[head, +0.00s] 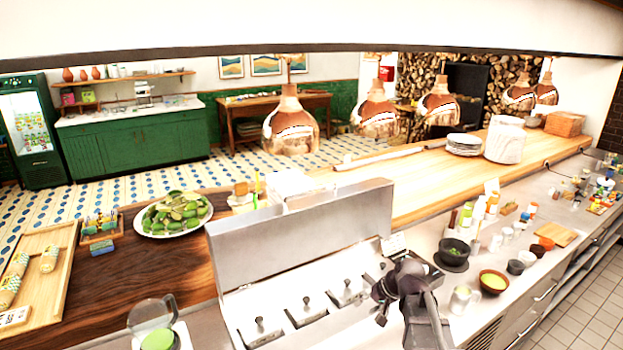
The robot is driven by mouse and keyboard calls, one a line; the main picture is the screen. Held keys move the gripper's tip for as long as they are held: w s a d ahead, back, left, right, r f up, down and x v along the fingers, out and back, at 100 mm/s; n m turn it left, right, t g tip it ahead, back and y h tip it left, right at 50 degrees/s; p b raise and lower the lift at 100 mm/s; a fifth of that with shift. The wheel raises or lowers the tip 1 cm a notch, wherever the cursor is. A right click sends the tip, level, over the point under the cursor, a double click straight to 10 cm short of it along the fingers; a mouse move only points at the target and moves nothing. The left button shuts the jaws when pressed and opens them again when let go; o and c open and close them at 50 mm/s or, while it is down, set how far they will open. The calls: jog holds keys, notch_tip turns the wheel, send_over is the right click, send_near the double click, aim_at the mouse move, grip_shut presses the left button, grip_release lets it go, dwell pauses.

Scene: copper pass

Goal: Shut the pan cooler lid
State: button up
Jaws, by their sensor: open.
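The pan cooler (235,318) is a steel counter unit at the bottom centre of the head view. Its long steel lid (300,232) stands raised and open along the back edge. Several covered pans (305,312) with small dark knobs sit in a row in the open well. My gripper (380,303) is dark and open, with nothing seen between its fingers. It is at the right end of the well, in front of the lid's right end and apart from the lid's upper edge. My arm hides part of the right side of the cooler.
A glass jug (155,322) stands left of the cooler. A plate of green vegetables (174,214) is behind it to the left. Copper lamps (291,122) hang above the wooden pass.

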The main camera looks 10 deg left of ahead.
jog(key=w+a+r+m+t+y+p, duration=0.1)
jog(key=w+a+r+y+p, duration=0.15)
jog(key=w+r, duration=0.3)
jog(key=w+a+r+m+t+y+p, duration=0.1)
jog(key=w+a+r+p, duration=0.1)
jog(key=w+r+p, duration=0.3)
jog(key=m+t+y+p, duration=0.4)
jog(key=p, duration=0.1)
send_near(313, 190)
jog(key=r+v, duration=0.1)
jog(key=v, duration=0.2)
jog(key=shift+w+d+f, duration=0.1)
jog(key=shift+w+f, duration=0.05)
jog(key=shift+f, duration=0.1)
jog(key=shift+b, duration=0.3)
jog(key=b+x, duration=0.1)
jog(key=x, duration=0.3)
jog(key=b+x, duration=0.1)
jog(key=x, duration=0.4)
jog(key=b+x, duration=0.1)
jog(key=x, duration=0.3)
jog(key=shift+a+f, duration=0.35)
grip_shut()
